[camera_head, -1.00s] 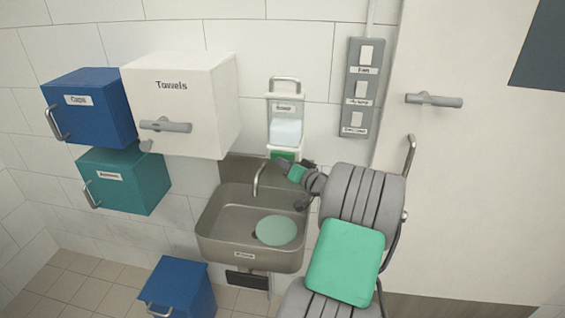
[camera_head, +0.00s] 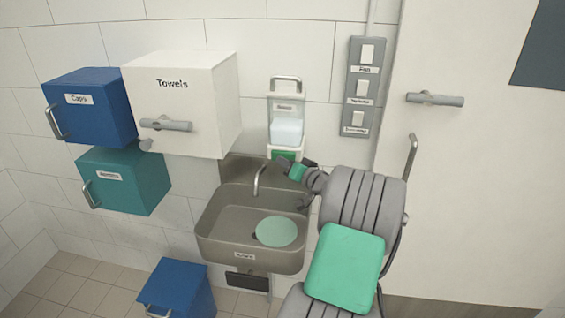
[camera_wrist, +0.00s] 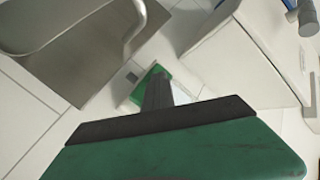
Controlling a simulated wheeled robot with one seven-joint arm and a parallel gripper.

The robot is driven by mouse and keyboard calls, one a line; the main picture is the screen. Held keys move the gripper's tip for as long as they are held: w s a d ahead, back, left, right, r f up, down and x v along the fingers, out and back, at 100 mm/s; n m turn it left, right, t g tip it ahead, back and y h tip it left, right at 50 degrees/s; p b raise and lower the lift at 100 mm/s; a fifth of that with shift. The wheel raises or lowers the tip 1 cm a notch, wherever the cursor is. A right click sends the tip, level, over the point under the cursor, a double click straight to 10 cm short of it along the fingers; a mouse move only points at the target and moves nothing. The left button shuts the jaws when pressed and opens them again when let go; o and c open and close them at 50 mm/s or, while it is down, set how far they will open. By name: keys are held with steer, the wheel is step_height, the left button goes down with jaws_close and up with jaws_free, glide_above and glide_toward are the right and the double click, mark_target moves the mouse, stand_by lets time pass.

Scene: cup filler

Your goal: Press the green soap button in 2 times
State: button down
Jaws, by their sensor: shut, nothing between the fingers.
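The green soap button (camera_head: 284,155) is at the bottom of the soap dispenser (camera_head: 286,130), which is fixed to the wall above the sink. My gripper (camera_head: 283,162) is shut and empty, with its tip at the right lower part of the button. In the wrist view, the shut fingers (camera_wrist: 157,88) overlap the green button (camera_wrist: 150,76) and hide part of it. I cannot tell whether the tip touches the button or how far the button is pushed in.
A steel sink (camera_head: 222,245) with a tap (camera_head: 258,178) lies below the dispenser. A white towels box (camera_head: 185,100) sticks out to the left. A grey switch panel (camera_head: 360,88) and a door handle (camera_head: 435,99) are to the right.

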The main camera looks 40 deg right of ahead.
steer(key=shift+s+a+f, duration=0.15)
steer(key=shift+s+a, duration=1.45)
steer(key=shift+a, duration=0.25)
